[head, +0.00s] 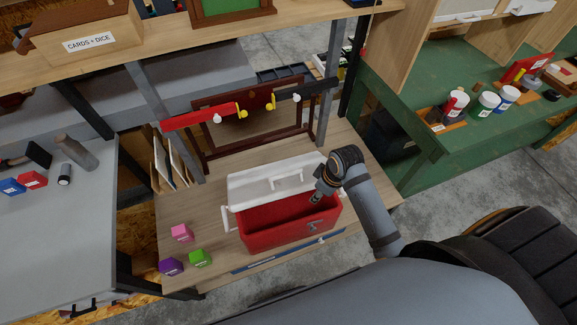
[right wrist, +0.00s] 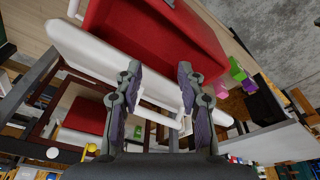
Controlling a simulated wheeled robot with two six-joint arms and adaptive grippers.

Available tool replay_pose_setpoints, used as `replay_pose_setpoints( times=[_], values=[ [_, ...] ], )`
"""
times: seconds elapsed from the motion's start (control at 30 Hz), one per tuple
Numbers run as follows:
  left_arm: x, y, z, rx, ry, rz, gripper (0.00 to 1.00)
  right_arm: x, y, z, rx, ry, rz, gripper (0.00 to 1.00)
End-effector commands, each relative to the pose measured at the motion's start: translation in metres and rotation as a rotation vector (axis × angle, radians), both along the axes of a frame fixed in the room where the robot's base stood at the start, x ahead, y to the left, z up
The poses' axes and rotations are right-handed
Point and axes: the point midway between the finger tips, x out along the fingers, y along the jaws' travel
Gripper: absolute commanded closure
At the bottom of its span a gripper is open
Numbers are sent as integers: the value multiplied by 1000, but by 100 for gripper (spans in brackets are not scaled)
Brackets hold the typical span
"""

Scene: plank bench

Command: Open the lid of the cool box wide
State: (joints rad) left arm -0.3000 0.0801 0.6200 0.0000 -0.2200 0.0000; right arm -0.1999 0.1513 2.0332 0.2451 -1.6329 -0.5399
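The cool box (head: 290,231) is a red box on the plank bench, with a latch on its front. Its white lid (head: 250,190) is raised along the far side, and the dark red interior shows in front of it. A white handle shows on the lid. In the right wrist view, the red box (right wrist: 150,35) is at the top, and the white lid (right wrist: 85,50) crosses behind my fingers. My right gripper (head: 316,194) is at the box's right end, close to the lid; its fingers (right wrist: 160,75) are apart with nothing clasped. Whether they touch the lid is unclear. My left gripper is out of view.
Pink (head: 181,232), purple (head: 171,266) and green (head: 200,258) blocks lie left of the box. A dark wooden frame (head: 205,142) stands behind it, under a rail with red and black handles. A shelf (head: 200,38) overhangs the back. A green bench (head: 440,150) is at right.

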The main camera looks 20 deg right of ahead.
Motion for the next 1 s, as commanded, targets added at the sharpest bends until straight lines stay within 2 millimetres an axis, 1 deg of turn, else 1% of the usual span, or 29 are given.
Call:
replay_pose_setpoints(
  times=[0.03, 0.3, 0.4, 0.53, 0.67, 0.77, 0.87, 1.0],
  values=[
    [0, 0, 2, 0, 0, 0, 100, 14, 3, 12, 10, 0, 86, 61],
    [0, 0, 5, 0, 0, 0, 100, 78, 18, 59, 103, -12, 633, 61],
    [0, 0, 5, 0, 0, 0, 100, 98, 21, 77, 144, -38, 807, 61],
    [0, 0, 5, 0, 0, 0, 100, 109, 23, 90, 174, -61, 925, 61],
    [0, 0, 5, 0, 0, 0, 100, 109, 24, 90, 178, -64, 940, 61],
    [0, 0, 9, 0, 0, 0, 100, 109, 27, 84, 179, -64, 937, 61],
    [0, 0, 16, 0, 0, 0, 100, 108, 35, 68, 182, -61, 937, 61],
    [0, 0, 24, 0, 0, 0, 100, 108, 47, 39, 181, -61, 935, 61]
  ],
)
